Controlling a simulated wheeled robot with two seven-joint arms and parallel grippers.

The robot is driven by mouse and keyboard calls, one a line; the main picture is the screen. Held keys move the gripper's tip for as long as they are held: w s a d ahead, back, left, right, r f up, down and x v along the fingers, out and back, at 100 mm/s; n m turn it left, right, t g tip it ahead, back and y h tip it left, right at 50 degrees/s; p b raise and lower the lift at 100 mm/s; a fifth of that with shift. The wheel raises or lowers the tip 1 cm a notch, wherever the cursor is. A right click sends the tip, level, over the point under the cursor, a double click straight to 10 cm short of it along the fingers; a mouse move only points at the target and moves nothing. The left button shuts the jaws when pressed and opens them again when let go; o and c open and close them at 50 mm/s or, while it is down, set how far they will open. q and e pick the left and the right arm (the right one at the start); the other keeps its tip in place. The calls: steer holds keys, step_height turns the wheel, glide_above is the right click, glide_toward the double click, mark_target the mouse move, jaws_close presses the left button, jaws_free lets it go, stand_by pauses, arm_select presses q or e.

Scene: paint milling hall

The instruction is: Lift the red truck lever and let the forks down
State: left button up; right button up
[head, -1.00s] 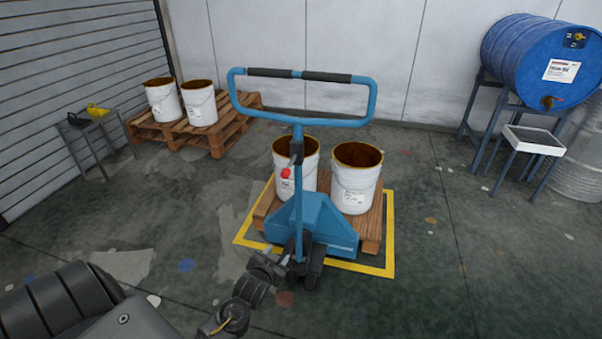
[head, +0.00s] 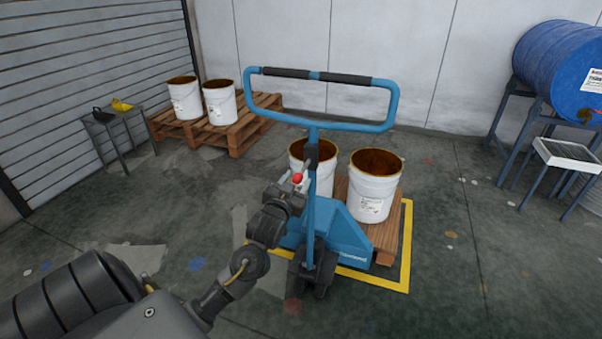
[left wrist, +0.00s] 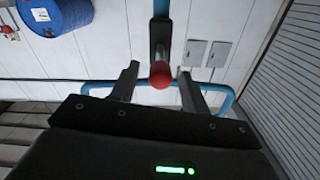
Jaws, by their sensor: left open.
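The blue pallet truck (head: 335,240) stands with its tall handle loop (head: 390,105) up. In the left wrist view the red knob (left wrist: 161,75) shows between the two open fingertips, with a gap on each side. The truck's forks are hidden under the pallet (head: 385,240). My right gripper is out of view.
Two white buckets (head: 374,190) stand on the pallet inside a yellow floor frame (head: 404,270). Another pallet (head: 238,140) with two buckets is at the back left, beside a small table (head: 118,118). A blue drum (head: 560,70) lies on a stand at right.

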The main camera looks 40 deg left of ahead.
mark_target(301, 171)
arm_select(q)
steer(key=shift+x, duration=2.3)
jaws_close()
